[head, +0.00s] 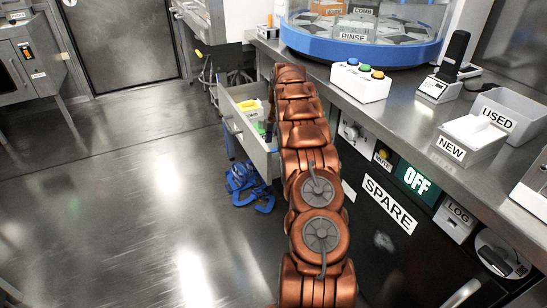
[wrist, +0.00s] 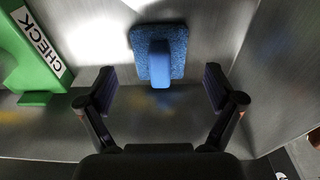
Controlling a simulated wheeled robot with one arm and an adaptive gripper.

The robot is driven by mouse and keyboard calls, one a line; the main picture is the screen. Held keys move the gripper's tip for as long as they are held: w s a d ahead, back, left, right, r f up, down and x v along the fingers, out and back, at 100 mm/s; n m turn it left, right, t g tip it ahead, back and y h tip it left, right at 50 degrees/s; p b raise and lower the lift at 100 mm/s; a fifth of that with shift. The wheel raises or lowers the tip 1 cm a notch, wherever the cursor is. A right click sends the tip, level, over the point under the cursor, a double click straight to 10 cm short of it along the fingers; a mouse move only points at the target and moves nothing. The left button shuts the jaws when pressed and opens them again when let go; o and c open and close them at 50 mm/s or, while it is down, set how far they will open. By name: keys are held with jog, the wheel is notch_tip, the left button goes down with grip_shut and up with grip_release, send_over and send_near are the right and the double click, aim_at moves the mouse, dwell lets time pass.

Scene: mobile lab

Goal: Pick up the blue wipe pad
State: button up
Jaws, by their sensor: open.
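The blue wipe pad (wrist: 177,37) lies on the grey metal floor of a drawer in the wrist view. It is a flat square pad with a raised blue grip block in its middle. My gripper (wrist: 160,88) is open, with one dark finger to the left of the pad and one to the right. The grip block shows between the fingers, which do not appear to touch it. In the head view my copper arm reaches to the open drawer (head: 233,117); I cannot make out the pad there.
A green block labelled CHECK (wrist: 36,55) stands left of the pad, near the left finger. The drawer wall (wrist: 285,75) rises on the right. In the head view, a yellow item (head: 249,105) is in the drawer and a blue object (head: 243,180) lies on the floor below.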

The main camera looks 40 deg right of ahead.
aim_at(274, 149)
notch_tip(274, 149, down, 2)
jog(key=shift+a, duration=0.1)
jog(key=shift+c, duration=0.4)
jog(key=c, duration=1.1)
jog(key=shift+o, duration=0.2)
notch_tip(274, 149, up, 10)
jog(key=shift+r+p, duration=0.1)
jog(key=shift+p, duration=1.05)
